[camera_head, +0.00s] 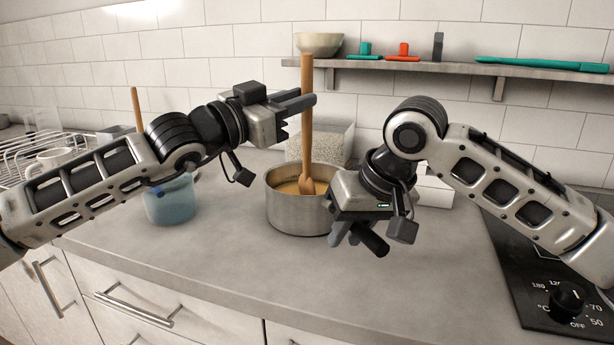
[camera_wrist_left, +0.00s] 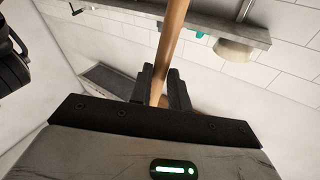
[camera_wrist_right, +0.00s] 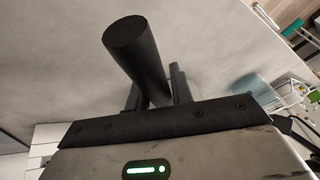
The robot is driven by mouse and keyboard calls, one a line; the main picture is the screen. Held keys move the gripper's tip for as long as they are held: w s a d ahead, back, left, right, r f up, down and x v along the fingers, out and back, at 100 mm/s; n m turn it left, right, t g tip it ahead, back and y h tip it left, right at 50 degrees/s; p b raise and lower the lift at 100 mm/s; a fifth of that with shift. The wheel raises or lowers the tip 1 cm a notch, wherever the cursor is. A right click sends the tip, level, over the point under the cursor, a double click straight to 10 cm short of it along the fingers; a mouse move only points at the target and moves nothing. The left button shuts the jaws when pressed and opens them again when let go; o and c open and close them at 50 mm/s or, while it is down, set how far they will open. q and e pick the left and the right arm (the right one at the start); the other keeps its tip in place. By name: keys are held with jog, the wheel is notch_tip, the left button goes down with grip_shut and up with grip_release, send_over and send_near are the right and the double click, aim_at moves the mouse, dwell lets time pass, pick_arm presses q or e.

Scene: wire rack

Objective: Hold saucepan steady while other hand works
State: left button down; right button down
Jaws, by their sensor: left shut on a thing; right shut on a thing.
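A steel saucepan (camera_head: 290,215) with yellowish-brown contents stands on the grey counter. Its dark handle (camera_head: 374,242) points toward the front. My right gripper (camera_head: 352,236) is shut on that handle, and the handle's round end (camera_wrist_right: 138,40) juts out between the fingers in the right wrist view. A wooden spoon (camera_head: 307,135) stands nearly upright with its head in the pan. My left gripper (camera_head: 300,104) is shut on the upper part of the spoon's shaft, which also shows in the left wrist view (camera_wrist_left: 170,45). My right wrist hides part of the pan's right side.
A blue translucent pot (camera_head: 170,203) stands left of the pan, below my left arm. A wire rack (camera_head: 40,150) is at far left. A clear bin of grains (camera_head: 335,145) and a white box (camera_head: 435,192) are behind. A black cooktop (camera_head: 525,260) is at right.

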jog(key=shift+r, duration=0.1)
pick_arm(q)
notch_tip(320, 180, up, 8)
jog(key=s, duration=0.2)
dwell(0.7)
dwell(0.4)
jog(key=shift+r, duration=1.9)
pick_arm(e)
jog(key=c, duration=1.1)
grip_release()
jog(key=shift+c, duration=0.2)
